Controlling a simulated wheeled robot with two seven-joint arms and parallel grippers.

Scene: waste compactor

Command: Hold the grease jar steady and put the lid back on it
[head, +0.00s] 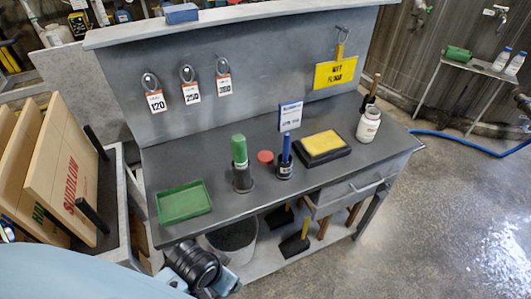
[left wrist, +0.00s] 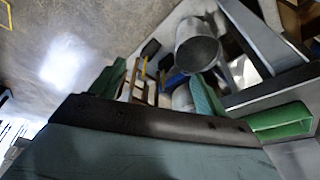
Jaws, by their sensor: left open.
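A white jar (head: 368,126) with a printed label stands upright near the right end of the grey workbench (head: 225,212); I take it to be the grease jar. Its top appears uncovered. A round red lid (head: 265,156) lies flat at mid-bench, apart from the jar. My left gripper (head: 217,284) is low at the bottom of the head view, in front of the bench and far from both. In the left wrist view its fingers (left wrist: 160,92) are spread with nothing between them. My right gripper is not in view.
Between lid and jar are a blue-handled tool in a holder (head: 286,158) and a yellow-topped black pad (head: 323,147). A green-topped bottle (head: 240,163) and green tray (head: 184,202) stand left. A bucket (head: 233,238) sits below. The front bench edge is mostly clear.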

